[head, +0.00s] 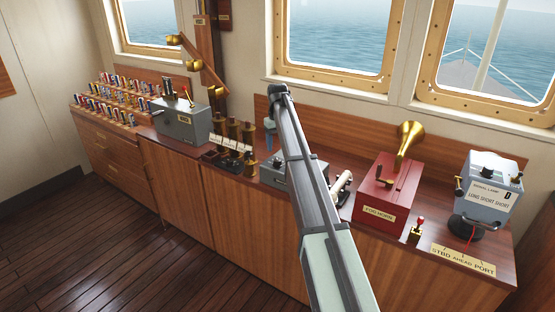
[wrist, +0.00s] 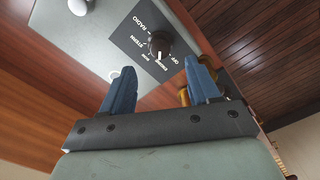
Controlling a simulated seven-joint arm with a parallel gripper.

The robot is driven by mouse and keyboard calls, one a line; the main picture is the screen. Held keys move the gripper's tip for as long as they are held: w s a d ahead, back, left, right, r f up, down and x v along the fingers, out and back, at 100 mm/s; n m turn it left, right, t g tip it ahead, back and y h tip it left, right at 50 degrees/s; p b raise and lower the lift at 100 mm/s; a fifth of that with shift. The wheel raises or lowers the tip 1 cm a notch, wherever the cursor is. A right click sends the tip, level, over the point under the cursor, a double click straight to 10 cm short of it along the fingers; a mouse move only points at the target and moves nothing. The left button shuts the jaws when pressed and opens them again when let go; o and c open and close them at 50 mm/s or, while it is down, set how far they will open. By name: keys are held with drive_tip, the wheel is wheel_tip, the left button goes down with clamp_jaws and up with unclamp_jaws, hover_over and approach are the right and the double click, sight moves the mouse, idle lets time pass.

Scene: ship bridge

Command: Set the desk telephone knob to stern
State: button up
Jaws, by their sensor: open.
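The desk telephone (head: 282,176) is a grey box on the counter, partly hidden behind my arm in the head view. In the wrist view its grey face (wrist: 95,40) carries a dark label plate with a round black knob (wrist: 160,43). Words around the knob include RADIO, STERN and OFF. A pale mark on the knob seems to face the lower words, away from STERN; the exact setting is hard to read. My gripper (wrist: 161,92) is open and empty, its blue fingers apart and short of the knob. In the head view, my gripper (head: 270,133) is above the telephone's back left.
A white handset (head: 342,187) lies right of my arm. The red fog horn box (head: 385,190) and signal lamp box (head: 490,185) stand further right. Brass-topped items (head: 233,130) and a grey box (head: 181,124) stand left. The wooden backboard (head: 335,155) is close behind.

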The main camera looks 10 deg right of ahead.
sight(277, 160)
drive_tip(key=shift+f, duration=3.6)
drive_tip(key=c, duration=1)
drive_tip(key=shift+c, duration=0.2)
